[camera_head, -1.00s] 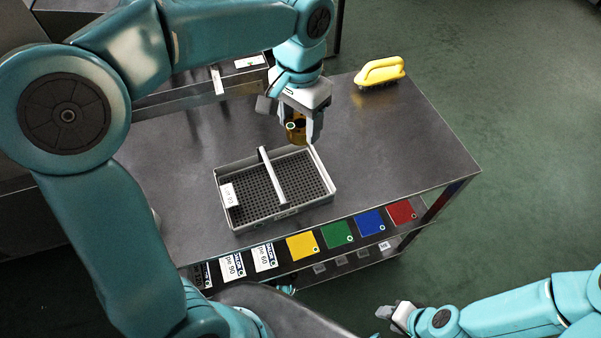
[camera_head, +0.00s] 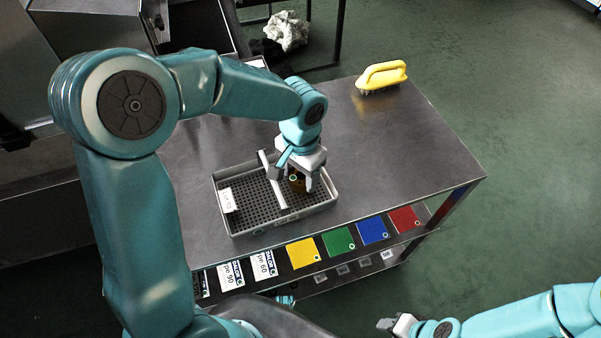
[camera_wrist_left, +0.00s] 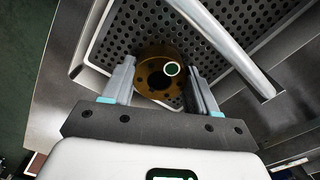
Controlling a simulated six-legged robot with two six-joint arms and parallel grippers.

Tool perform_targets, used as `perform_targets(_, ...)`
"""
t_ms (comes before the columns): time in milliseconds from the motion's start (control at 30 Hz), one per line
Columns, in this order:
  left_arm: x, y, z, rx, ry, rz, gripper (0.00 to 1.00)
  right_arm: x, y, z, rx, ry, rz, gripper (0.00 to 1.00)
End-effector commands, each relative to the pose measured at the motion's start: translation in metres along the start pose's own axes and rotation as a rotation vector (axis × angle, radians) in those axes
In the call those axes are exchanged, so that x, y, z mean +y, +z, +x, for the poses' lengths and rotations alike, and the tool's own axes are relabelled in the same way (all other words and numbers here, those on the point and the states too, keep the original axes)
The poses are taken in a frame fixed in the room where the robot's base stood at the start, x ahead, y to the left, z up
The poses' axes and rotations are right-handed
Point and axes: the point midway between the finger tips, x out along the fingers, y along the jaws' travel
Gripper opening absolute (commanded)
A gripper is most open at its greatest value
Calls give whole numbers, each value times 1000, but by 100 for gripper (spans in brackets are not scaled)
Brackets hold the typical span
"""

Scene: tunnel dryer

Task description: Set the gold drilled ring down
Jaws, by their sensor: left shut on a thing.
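The gold drilled ring (camera_head: 297,184) is between the fingers of my left gripper (camera_head: 292,186), which is shut on it. In the left wrist view the ring (camera_wrist_left: 158,76) shows its centre hole, small drilled holes and a round white-and-green mark, with a finger on each side. The ring is over the right compartment of the grey perforated tray (camera_head: 275,226), right of its light divider bar (camera_head: 272,181). I cannot tell whether it touches the tray floor. My right gripper (camera_head: 388,325) is at the bottom right, away from the table; its jaws are too small to judge.
A yellow-handled brush (camera_head: 382,75) stands at the table's back right. Yellow (camera_head: 303,252), green (camera_head: 338,241), blue (camera_head: 372,230) and red (camera_head: 404,218) squares and white labels line the front edge. The metal table top (camera_head: 400,140) right of the tray is clear.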

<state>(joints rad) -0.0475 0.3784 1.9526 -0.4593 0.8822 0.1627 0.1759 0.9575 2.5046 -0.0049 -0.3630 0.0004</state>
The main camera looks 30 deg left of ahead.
Motion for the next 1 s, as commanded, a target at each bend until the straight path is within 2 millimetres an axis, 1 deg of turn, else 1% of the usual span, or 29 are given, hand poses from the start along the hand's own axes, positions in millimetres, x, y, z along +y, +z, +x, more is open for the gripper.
perform_targets(133,0,0,-2,3,0,0,0,0,0,0,0,0,0,43)
perform_targets(267,0,0,3,2,0,0,0,1,0,3,0,0,0,43)
perform_targets(300,0,0,2,0,0,0,68,1,0,2,0,0,0,43)
perform_targets(333,0,0,2,0,0,0,78,1,0,2,0,0,0,43)
perform_targets(367,0,0,2,0,0,0,84,1,0,2,0,0,0,43)
perform_targets(633,0,0,1,0,0,0,84,0,0,1,0,0,0,43)
perform_targets(733,0,0,-6,1,-1,0,84,-1,0,-2,0,0,0,43)
perform_targets(767,0,0,-10,2,-1,0,84,-1,0,-3,0,0,0,43)
perform_targets(867,0,-1,-30,6,-2,1,84,-2,0,-6,0,0,0,43)
perform_targets(1000,0,-1,-64,5,-1,0,84,-4,0,-12,0,0,0,43)
